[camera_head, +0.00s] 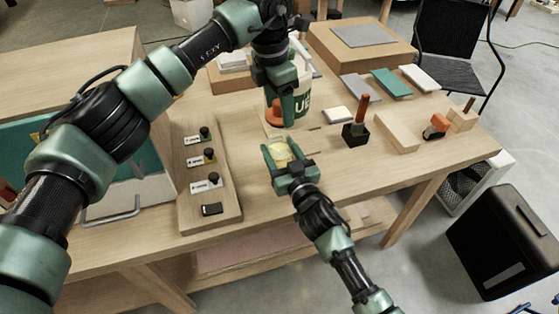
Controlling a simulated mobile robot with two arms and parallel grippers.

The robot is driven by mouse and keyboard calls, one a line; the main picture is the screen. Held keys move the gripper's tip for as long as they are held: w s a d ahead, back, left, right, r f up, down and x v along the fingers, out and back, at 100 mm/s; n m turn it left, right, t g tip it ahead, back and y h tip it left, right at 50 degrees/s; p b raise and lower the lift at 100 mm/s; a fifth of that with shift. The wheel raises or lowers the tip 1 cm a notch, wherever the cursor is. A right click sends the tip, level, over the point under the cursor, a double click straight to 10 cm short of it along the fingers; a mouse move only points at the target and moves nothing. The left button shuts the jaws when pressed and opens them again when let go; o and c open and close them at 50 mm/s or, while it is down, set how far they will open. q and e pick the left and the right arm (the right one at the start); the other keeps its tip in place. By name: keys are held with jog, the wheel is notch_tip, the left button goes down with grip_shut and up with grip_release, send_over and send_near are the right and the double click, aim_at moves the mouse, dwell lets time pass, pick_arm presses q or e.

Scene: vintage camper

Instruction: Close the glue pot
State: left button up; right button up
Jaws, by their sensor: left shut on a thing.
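The glue pot (303,100) is a white tub with green lettering, partly hidden behind my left arm; only the letters "UE" show. My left gripper (275,98) points down in front of it, shut on an orange piece (273,115), likely a lid or its knob. I cannot tell whether this piece touches the pot. My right gripper (282,160) is low over the table, nearer than the pot. A pale yellow round thing (280,151) shows between its spread fingers; I cannot tell whether they grip it.
A wooden board (226,212) with several labelled dark-capped items lies at left. At right are a black block with an orange-handled tool (356,131), a wooden block (397,132) and coloured sheets (390,83). The front right tabletop (350,178) is clear.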

grip_shut()
pick_arm(q)
send_over(280, 134)
jog(key=s, duration=0.3)
jog(key=shift+f, duration=2.5)
jog(key=shift+f, duration=0.1)
jog(key=shift+f, duration=0.75)
jog(key=shift+f, duration=0.75)
jog(key=o, duration=1.4)
